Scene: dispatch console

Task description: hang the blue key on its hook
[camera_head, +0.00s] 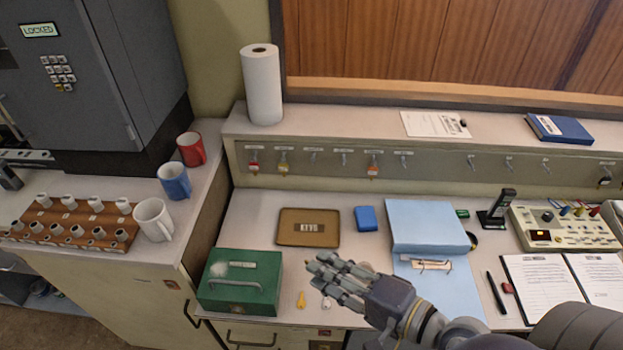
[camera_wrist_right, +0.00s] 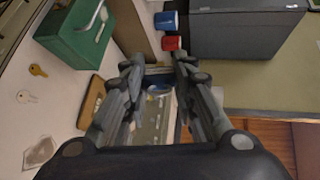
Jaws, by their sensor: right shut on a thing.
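My right gripper (camera_head: 322,272) is above the front of the desk, to the right of the green box. In the right wrist view (camera_wrist_right: 158,70) its fingers are closed around a small dark blue thing (camera_wrist_right: 157,82), which appears to be the blue key. The fingers partly hide it, and I cannot make it out in the head view. The hook rail (camera_head: 440,170) runs along the upright panel behind the desk, apart from the gripper. Its labels are too small to read, so I cannot tell which hook is the blue key's. My left gripper is not in view.
Red (camera_head: 253,167), yellow (camera_head: 283,168) and orange (camera_head: 373,170) tagged keys hang on the rail. A green box (camera_head: 240,290), brown tray (camera_head: 308,240), blue block (camera_head: 366,218) and light blue folder (camera_head: 428,228) occupy the desk. A yellow key (camera_head: 301,300) lies near the front edge.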

